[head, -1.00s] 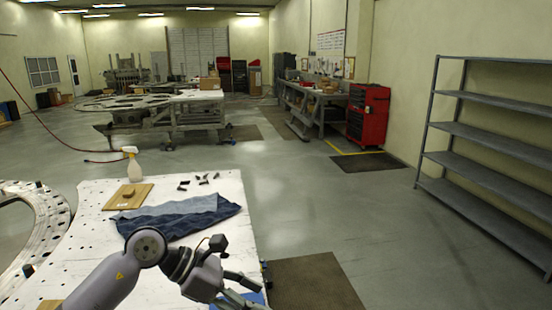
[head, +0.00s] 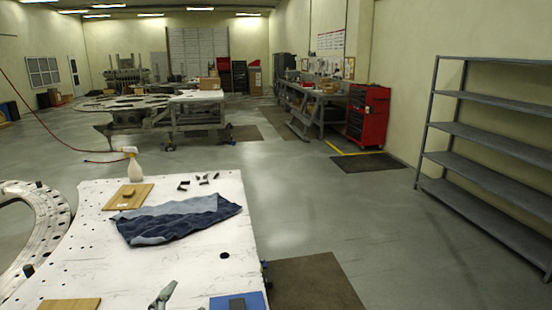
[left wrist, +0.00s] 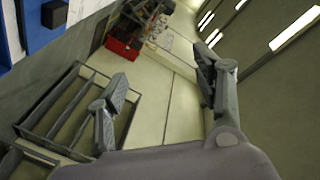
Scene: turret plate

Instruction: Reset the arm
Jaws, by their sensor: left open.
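My left gripper (left wrist: 160,80) is open in the left wrist view. Its two grey fingers stand wide apart with nothing between them. In the head view only one grey finger (head: 163,295) shows, at the bottom edge over the white table; the rest of the arm is out of the picture. My right gripper is in neither view.
The white table (head: 190,260) holds a crumpled blue cloth (head: 178,222), a wooden board (head: 110,197), a spray bottle (head: 132,165), several small dark parts (head: 205,180) and a blue mat (head: 220,302) with a dark block. An empty grey shelf (head: 480,135) stands at right.

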